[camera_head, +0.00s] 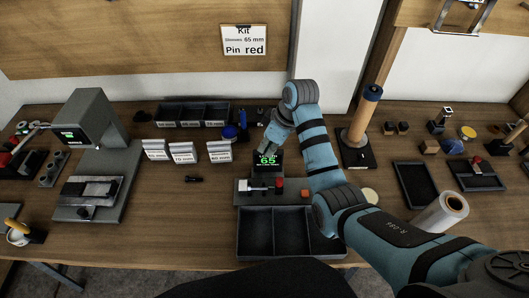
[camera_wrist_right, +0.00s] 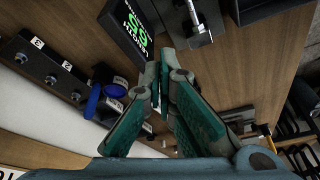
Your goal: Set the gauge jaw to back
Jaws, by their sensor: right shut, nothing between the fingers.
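The gauge's dark display (camera_head: 267,160) shows a green 65 in the head view. Its grey base (camera_head: 245,198) holds a pale metal jaw (camera_head: 256,187) with a red piece at its right end. In the wrist view the display (camera_wrist_right: 132,28) is at the top, with metal jaw parts (camera_wrist_right: 195,22) beside it. My right gripper (camera_head: 268,147) is just behind the display, pointing down. In the wrist view its teal fingers (camera_wrist_right: 163,68) are together and empty, close to the display. I cannot tell whether they touch the gauge. My left gripper is not in view.
A dark three-compartment tray (camera_head: 272,232) stands in front of the gauge. White size cards (camera_head: 184,153) are to its left. A blue-handled item (camera_head: 230,131) stands behind left. Bare bench (camera_head: 180,215) lies left of the tray.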

